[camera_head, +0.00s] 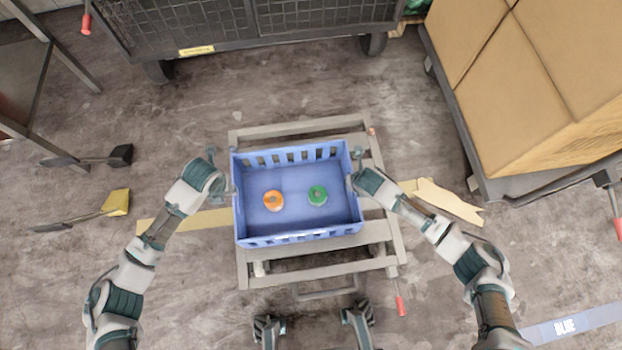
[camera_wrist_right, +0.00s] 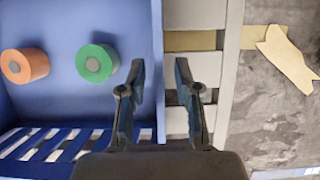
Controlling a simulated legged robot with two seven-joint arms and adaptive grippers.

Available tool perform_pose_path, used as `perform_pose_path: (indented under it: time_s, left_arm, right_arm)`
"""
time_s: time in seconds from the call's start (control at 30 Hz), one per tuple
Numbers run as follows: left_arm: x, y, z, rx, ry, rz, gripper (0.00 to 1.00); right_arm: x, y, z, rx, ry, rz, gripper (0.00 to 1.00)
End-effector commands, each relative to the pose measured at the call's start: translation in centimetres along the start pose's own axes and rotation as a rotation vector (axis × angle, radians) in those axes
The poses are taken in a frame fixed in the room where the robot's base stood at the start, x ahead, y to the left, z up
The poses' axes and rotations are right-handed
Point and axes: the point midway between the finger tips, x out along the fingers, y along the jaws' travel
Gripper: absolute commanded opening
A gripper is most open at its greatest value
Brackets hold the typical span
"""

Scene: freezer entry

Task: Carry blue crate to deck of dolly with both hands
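The blue crate (camera_head: 300,239) is over the slatted deck of the grey dolly (camera_head: 386,245) in the head view, roughly level and slightly turned. An orange roll (camera_head: 273,200) and a green roll (camera_head: 318,194) lie inside on its floor. My right gripper (camera_wrist_right: 159,66) is open, with one finger on each side of the crate's right wall and gaps visible in the wrist view. My left gripper (camera_head: 224,173) is beside the crate's left wall, its fingers apart. Whether the crate's underside touches the deck is hidden.
A dark mesh cart (camera_head: 240,25) stands at the back. Stacked cardboard boxes (camera_head: 530,80) sit on a cart at the right. A yellow-ended tool (camera_head: 115,203) lies on the floor at left. Yellow floor tape (camera_head: 185,221) runs under the dolly.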

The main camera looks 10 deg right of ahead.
Motion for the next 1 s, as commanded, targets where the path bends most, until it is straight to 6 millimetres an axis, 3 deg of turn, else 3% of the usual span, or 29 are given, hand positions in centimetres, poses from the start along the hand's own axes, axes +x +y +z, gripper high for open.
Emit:
perform_pose_path:
  time_s: [0.5, 0.7, 1.0]
  left_arm:
    - [0.0, 0.0, 0.0, 0.0, 0.0, 0.0, 0.32]
    - [0.0, 0.0, 0.0, 0.0, 0.0, 0.0, 0.32]
    - [0.0, 0.0, 0.0, 0.0, 0.0, 0.0, 0.32]
  right_arm:
    - [-10.0, 0.0, 0.1, -0.001, -0.002, 0.001, 0.32]
    - [-11.2, -0.1, 0.0, 0.001, 0.0, 0.0, 0.32]
    - [-11.3, 0.0, 0.0, 0.001, 0.0, 0.0, 0.32]
